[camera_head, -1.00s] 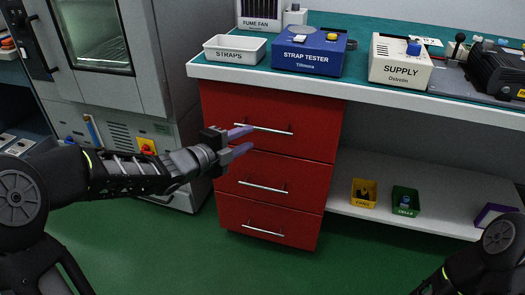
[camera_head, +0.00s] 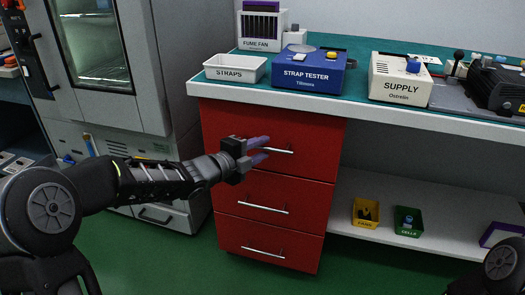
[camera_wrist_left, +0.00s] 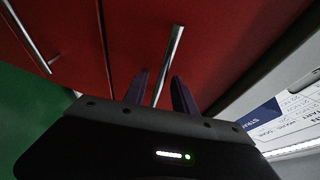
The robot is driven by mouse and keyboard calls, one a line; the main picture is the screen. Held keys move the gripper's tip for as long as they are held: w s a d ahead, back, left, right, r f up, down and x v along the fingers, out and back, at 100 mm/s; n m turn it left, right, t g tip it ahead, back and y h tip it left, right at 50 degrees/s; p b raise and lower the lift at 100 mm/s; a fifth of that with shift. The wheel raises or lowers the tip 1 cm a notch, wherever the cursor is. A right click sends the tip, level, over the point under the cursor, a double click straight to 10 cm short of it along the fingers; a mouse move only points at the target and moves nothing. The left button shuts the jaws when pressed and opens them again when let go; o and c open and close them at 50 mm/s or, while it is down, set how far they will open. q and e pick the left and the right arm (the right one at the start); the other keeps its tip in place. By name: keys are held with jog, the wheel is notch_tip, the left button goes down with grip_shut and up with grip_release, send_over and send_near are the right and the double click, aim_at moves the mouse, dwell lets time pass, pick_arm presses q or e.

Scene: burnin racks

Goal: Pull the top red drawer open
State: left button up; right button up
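The top red drawer (camera_head: 310,125) is the uppermost of three in the red cabinet under the bench, and it looks shut. Its silver bar handle (camera_head: 283,151) is partly hidden behind my left gripper (camera_head: 264,149), which is in front of the drawer's left half. In the left wrist view, the handle (camera_wrist_left: 170,60) runs between the two purple fingers of my left gripper (camera_wrist_left: 160,88). The fingers are open, with gaps on both sides of the bar. I cannot tell whether either touches it. My right gripper is out of view.
The middle drawer (camera_head: 310,200) and bottom drawer (camera_head: 300,245) look shut below. The bench edge (camera_head: 400,118) overhangs the cabinet. A grey oven-like machine (camera_head: 110,60) stands close on the left. Yellow (camera_head: 366,224) and green (camera_head: 408,230) bins sit on the shelf at right. Green floor lies in front.

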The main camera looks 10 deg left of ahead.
pick_arm(q)
jog(key=shift+w+d, duration=0.2)
jog(key=shift+w, duration=0.25)
jog(key=shift+c, duration=0.2)
grip_shut()
dwell(0.9)
